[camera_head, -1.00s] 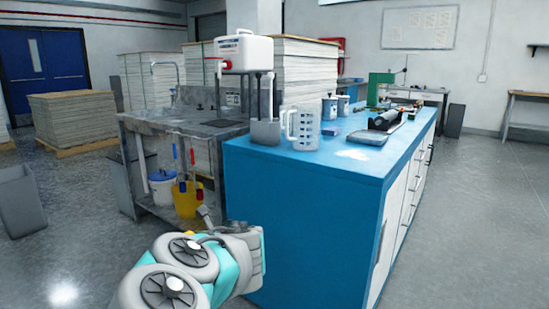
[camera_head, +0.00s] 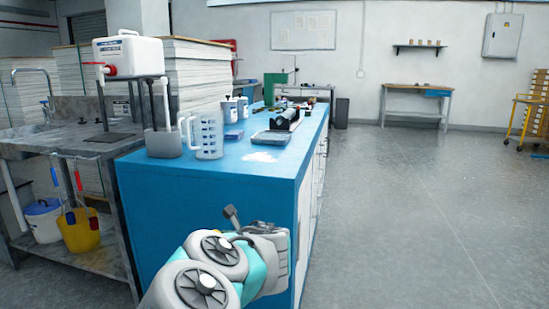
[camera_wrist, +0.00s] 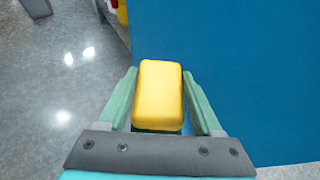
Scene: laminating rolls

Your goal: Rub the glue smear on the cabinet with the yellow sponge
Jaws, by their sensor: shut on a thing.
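The yellow sponge (camera_wrist: 159,95) is held between the two fingers of my gripper (camera_wrist: 162,102) in the wrist view. The sponge is hidden in the head view, where my gripper (camera_head: 272,250) is low in front of the blue cabinet. The blue cabinet (camera_head: 215,205) has a blue top and white drawer fronts on its right side. A white glue smear (camera_head: 260,157) lies on the near part of its top. In the wrist view the cabinet's blue side (camera_wrist: 235,75) fills the right. My gripper is below the level of the top, apart from the smear.
A clear measuring jug (camera_head: 207,137) stands left of the smear. A grey tray (camera_head: 271,138) and a dark roller (camera_head: 287,120) lie behind it. A sink bench (camera_head: 75,140) with a white canister (camera_head: 129,57) adjoins on the left. The floor (camera_head: 420,210) to the right is clear.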

